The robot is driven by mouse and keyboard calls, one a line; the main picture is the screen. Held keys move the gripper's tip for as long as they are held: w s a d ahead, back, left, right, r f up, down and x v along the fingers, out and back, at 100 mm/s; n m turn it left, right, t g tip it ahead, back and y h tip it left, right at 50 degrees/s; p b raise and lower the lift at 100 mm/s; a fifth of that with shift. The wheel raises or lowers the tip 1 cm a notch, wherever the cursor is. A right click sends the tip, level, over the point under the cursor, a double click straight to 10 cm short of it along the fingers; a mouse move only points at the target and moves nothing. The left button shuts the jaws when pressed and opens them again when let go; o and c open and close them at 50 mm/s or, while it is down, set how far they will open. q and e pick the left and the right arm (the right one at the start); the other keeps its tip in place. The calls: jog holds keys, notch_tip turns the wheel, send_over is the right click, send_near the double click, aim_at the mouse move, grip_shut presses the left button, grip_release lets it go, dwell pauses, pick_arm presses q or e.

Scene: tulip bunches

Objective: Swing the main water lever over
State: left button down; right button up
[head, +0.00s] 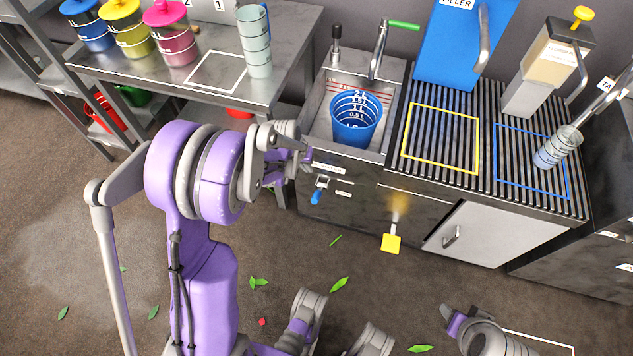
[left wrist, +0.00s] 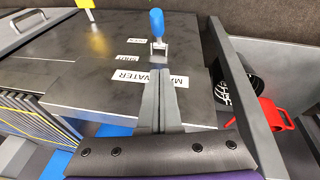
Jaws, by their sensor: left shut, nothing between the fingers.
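The main water lever (head: 317,195) has a blue handle on a small metal mount, on the dark cabinet front below the sink. Its handle hangs down in the head view. In the left wrist view the lever (left wrist: 156,24) stands just beyond my fingertips, beside two small labels and the "MAIN WATER" plate (left wrist: 135,78). My left gripper (head: 306,160) is at the cabinet's left front corner, above and left of the lever. Its fingers (left wrist: 160,76) are shut and empty, apart from the handle, and cover part of the plate.
The sink (head: 315,132) above holds a blue measuring bucket (head: 355,128). A yellow square tab (head: 391,243) sticks out right of the lever. A steel table (head: 120,73) with canisters stands left. A red container (left wrist: 272,118) is beside the cabinet. The floor in front has scattered leaves.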

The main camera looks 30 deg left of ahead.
pick_arm(q)
jog(key=b, duration=0.2)
send_over(314, 193)
jog(key=w+a, duration=0.1)
jog(key=w, duration=0.1)
notch_tip(314, 193, down, 9)
jog(key=shift+s+d+f+b, duration=0.15)
jog(key=shift+s+f+b, duration=0.15)
jog(key=shift+f, duration=0.3)
jog(key=shift+s+d+f+b, duration=0.15)
jog(key=shift+s+f, duration=0.15)
jog(key=shift+f, duration=0.25)
jog(key=shift+s+d+f, duration=0.25)
jog(key=shift+s+f, duration=0.1)
jog(key=shift+f, duration=0.15)
jog(key=shift+a+f, duration=0.1)
